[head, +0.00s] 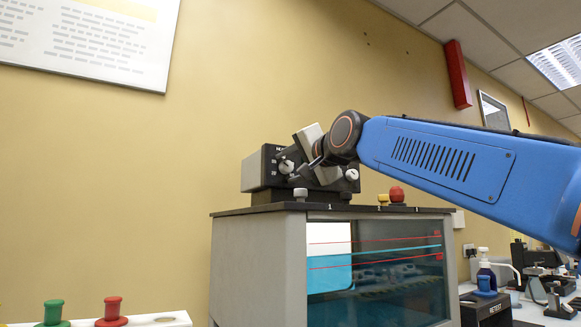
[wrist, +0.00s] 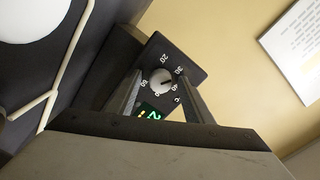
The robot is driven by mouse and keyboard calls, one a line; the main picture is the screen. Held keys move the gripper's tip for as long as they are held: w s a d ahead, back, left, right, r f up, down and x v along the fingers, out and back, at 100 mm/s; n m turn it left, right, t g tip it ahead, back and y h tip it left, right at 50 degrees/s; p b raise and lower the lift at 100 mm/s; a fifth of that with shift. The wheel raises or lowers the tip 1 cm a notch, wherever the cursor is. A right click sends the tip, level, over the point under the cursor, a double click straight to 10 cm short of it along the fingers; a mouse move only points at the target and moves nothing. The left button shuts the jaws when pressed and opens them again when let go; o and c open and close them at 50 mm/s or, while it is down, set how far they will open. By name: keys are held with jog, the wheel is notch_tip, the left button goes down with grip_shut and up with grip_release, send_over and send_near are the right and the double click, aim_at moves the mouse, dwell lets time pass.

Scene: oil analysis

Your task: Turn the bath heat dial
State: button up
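The pointer sits near the 30 and 40 marks. My gripper (wrist: 160,88) is open, with one finger on each side of the dial in the wrist view; I cannot tell whether either finger touches it. In the head view my gripper (head: 300,168) is at the front of the black control unit (head: 262,176) on top of the bath. A pale knob (head: 286,166) shows beside it. My gripper hides part of the panel.
The grey bath (head: 258,262) has a glass front with red and teal lines. Green (head: 53,312) and red (head: 112,311) stoppers are at lower left. A lit green display (wrist: 150,112) shows beside the dial.

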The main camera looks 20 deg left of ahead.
jog(key=shift+s+d, duration=0.1)
jog(key=v, duration=1.7)
jog(key=shift+d, duration=0.15)
dwell(0.3)
